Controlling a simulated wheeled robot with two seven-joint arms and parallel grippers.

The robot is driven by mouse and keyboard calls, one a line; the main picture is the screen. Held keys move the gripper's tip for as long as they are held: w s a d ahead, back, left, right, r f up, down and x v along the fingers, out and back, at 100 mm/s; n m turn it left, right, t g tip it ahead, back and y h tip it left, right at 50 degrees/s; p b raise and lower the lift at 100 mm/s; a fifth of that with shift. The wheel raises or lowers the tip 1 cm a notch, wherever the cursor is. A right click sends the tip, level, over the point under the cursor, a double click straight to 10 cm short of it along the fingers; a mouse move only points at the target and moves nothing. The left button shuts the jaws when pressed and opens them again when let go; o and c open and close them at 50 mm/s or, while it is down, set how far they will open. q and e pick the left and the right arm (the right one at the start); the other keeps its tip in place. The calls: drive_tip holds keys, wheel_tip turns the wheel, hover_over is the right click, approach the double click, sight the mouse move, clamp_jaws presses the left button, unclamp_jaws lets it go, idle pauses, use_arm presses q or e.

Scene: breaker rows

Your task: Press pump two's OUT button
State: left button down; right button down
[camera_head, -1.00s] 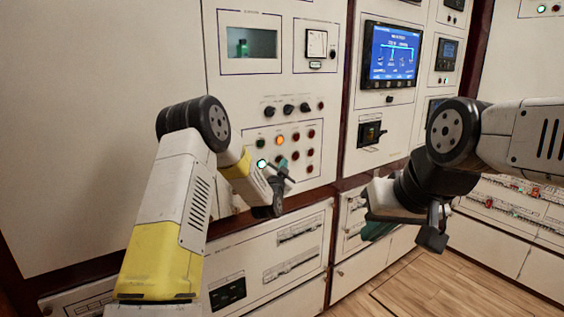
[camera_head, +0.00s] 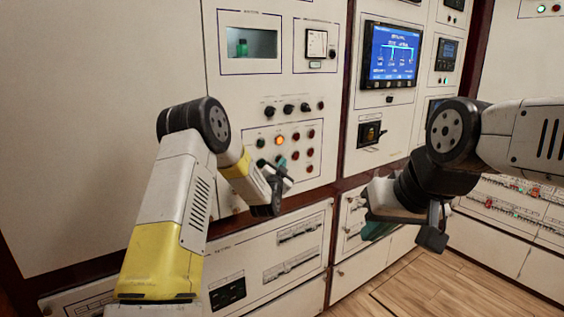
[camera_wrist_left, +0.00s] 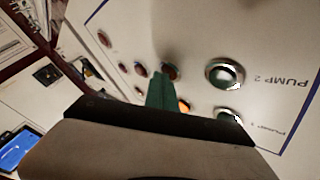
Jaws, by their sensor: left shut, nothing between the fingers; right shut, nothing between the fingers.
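The pump two row (camera_head: 261,163) is the second row of round buttons and lamps on the panel; the PUMP 2 label (camera_wrist_left: 282,80) shows upside down in the left wrist view. Its end lamp (camera_wrist_left: 223,75) has a pale, grey centre there and looks dark in the head view. A dark red button (camera_wrist_left: 170,71) sits beside it in the row, right at the tip of my left gripper (camera_wrist_left: 160,88). I cannot tell contact, and the OUT lettering is not readable. My left gripper (camera_head: 284,166) is shut and empty. My right gripper (camera_head: 408,226) is shut, away from the buttons.
The row above has a lit orange lamp (camera_head: 279,140). Several dark knobs (camera_head: 288,109) sit above that. A blue screen (camera_head: 391,55) is on the cabinet to the right. Open wooden floor (camera_head: 450,285) lies at lower right.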

idle(0.3)
use_arm(q)
drive_tip(key=shift+s+d, duration=0.45)
drive_tip(key=shift+s, duration=0.25)
drive_tip(key=s+d, duration=0.1)
drive_tip(key=s, duration=0.1)
drive_tip(key=s+d, duration=0.2)
idle(0.3)
idle(0.5)
